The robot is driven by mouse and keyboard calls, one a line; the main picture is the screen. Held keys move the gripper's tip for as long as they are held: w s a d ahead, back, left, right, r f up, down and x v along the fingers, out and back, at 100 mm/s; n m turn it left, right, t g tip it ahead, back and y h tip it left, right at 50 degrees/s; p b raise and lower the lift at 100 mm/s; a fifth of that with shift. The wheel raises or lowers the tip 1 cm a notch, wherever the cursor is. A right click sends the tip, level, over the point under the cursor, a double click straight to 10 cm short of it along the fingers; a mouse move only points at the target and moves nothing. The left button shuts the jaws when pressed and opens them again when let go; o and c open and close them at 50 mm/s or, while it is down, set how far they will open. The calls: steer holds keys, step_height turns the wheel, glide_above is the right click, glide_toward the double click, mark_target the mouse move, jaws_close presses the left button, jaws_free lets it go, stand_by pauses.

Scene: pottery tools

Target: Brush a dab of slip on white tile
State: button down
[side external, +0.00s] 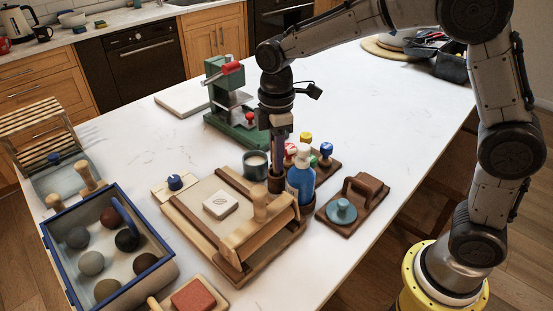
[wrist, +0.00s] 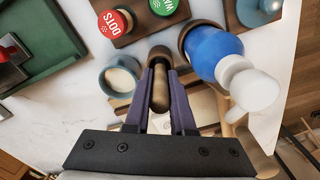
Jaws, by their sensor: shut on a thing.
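My gripper (side external: 277,163) points down behind the blue bottle and is shut on a wooden handle. In the wrist view the handle (wrist: 160,92) lies between the fingertips (wrist: 160,80); its lower end is hidden, so I cannot tell whether it is the brush. A brown round holder (side external: 275,184) is right below the fingers. A dark teal cup (side external: 255,163) with pale liquid, likely the slip, stands just left of it; it also shows in the wrist view (wrist: 121,77). A small white tile (side external: 220,204) with a dark mark lies on the wooden-framed board (side external: 190,223).
A blue bottle (side external: 300,181) with a white top stands close to my gripper. A wooden roller frame (side external: 258,232) crosses the board. Stamps (side external: 305,138), a green press (side external: 225,95), a box of clay balls (side external: 107,245) and a brown tray (side external: 352,205) surround it.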

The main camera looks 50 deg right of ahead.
step_height(320, 180, up, 16)
stand_by(0.8)
steer(key=w+f, duration=0.3)
steer(key=f, duration=0.4)
steer(key=w+f, duration=0.4)
steer(key=f, duration=0.4)
stand_by(0.8)
step_height(320, 180, up, 7)
stand_by(0.7)
steer(key=shift+f, duration=0.1)
